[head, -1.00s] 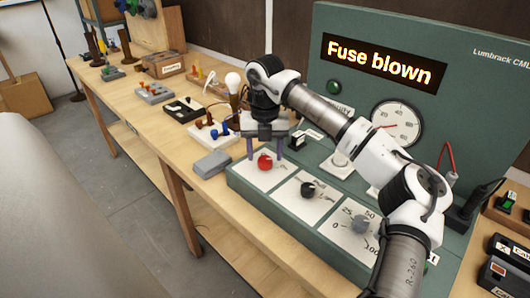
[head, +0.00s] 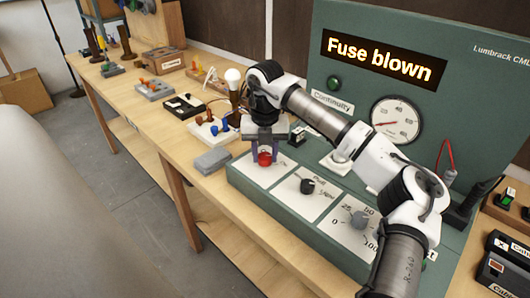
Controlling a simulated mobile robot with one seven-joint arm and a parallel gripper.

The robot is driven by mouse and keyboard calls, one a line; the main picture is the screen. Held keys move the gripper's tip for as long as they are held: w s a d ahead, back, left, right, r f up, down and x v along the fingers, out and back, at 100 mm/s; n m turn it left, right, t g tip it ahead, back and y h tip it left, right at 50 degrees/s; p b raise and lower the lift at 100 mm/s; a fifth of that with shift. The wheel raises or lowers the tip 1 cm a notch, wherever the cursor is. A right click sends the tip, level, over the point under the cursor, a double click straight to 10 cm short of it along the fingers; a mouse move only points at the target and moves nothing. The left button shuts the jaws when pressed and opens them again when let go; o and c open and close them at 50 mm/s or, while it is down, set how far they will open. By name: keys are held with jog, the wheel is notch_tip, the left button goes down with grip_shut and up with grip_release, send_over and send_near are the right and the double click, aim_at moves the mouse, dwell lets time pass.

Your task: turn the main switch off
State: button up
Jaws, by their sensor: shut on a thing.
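The main switch appears to be the red knob (head: 265,158) on the leftmost white plate of the green test panel; its label is hidden or too small to read. My gripper (head: 265,154) points down over it. Its two fingers stand on either side of the knob and are shut on it. The fingers and hand cover part of the knob, so I cannot tell which way it is turned. The panel's display (head: 377,57) reads "Fuse blown".
A black knob (head: 307,186) and a grey dial (head: 360,219) sit to the right on the same panel. A round gauge (head: 396,119) and a green lamp (head: 335,83) are on the upright back. A grey block (head: 212,161) lies on the bench to the left.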

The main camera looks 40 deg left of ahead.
aim_at(265, 156)
jog(key=n+b, duration=0.1)
jog(key=n, duration=0.3)
jog(key=shift+b, duration=0.4)
jog(key=n+b, duration=0.1)
jog(key=n, duration=0.3)
jog(key=shift+n, duration=0.3)
jog(key=n, duration=0.9)
jog(key=o, duration=1)
jog(key=shift+c, duration=0.2)
jog(key=shift+r, duration=0.1)
notch_tip(265, 156, up, 14)
jog(key=b, duration=0.1)
jog(key=shift+b, duration=0.3)
